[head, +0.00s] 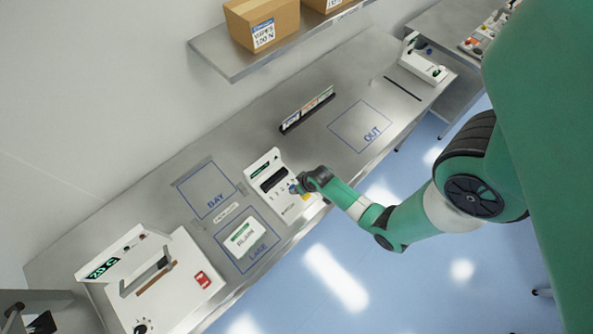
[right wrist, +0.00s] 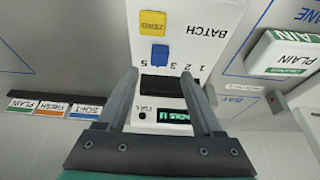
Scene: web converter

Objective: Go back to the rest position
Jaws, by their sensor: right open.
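My right gripper (head: 298,187) reaches in from the right over the white batch counter (head: 262,172). In the right wrist view its two fingers (right wrist: 158,77) are spread apart with nothing held between them. They point at the counter's panel, which carries a blue button (right wrist: 158,55), a yellow ZERO button (right wrist: 153,23) and a dark slot (right wrist: 168,85). The fingertips are close to the blue button; I cannot tell whether they touch the panel. My left gripper cannot be made out in the head view.
A white pack (head: 243,238) lies in the LANE outline. The BAY (head: 208,190) and OUT (head: 362,128) outlines are empty. A machine with a green display (head: 150,285) stands at front left. A card holder (head: 307,108) stands behind. A shelf (head: 215,58) with cardboard boxes (head: 262,22) hangs above.

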